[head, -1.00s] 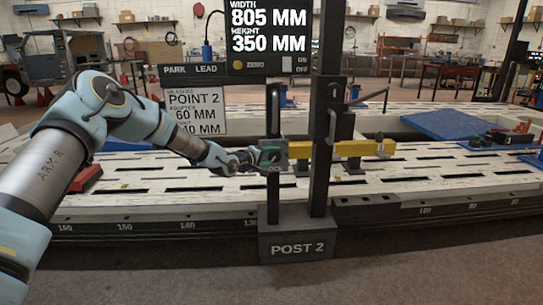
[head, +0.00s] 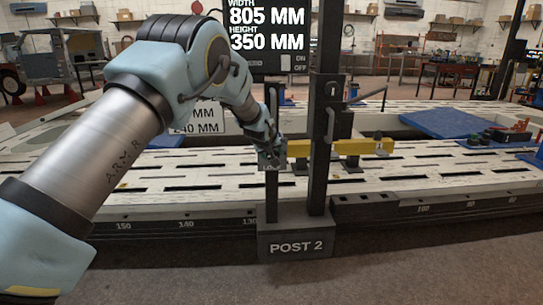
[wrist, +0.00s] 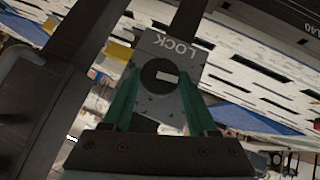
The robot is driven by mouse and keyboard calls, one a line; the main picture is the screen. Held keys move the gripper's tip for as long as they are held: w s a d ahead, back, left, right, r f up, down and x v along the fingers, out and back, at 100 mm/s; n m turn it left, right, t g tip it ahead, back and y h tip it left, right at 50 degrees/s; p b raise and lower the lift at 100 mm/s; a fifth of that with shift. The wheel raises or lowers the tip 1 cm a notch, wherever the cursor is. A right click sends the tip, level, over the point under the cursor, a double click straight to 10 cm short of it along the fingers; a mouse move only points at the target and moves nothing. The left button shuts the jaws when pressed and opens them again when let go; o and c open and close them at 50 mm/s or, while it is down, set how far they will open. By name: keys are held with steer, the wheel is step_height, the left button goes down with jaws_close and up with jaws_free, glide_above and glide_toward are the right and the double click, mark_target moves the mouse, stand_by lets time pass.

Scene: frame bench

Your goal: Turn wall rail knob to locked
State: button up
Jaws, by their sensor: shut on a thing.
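The rail knob (wrist: 158,76) is a dark round piece with a pale rectangular mark, set in a grey plate (wrist: 152,46) lettered LOCK, in the wrist view. My gripper (wrist: 158,88) has its green fingers on either side of the knob and is shut on it. In the head view my gripper (head: 270,157) is at the left end of the yellow rail (head: 350,147), beside the dark post. There the knob is hidden by my gripper. Whether the knob stands at locked cannot be told.
The dark upright posts (head: 318,185) rise from a base lettered POST 2 (head: 297,247), close to the right of my gripper. A slotted white bench (head: 430,165) stretches behind. A sign (head: 208,117) is partly covered by my arm. Grey floor lies in front.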

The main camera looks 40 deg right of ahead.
steer(key=shift+d+m+t+y, duration=0.1)
steer(key=shift+m+t+y, duration=0.2)
steer(key=shift+t, duration=0.1)
stand_by(0.4)
steer(key=o, duration=1.4)
steer(key=shift+s, duration=0.1)
steer(key=b+v, duration=0.1)
steer(key=v, duration=0.9)
steer(key=shift+s+r, duration=0.15)
steer(key=shift+r, duration=0.25)
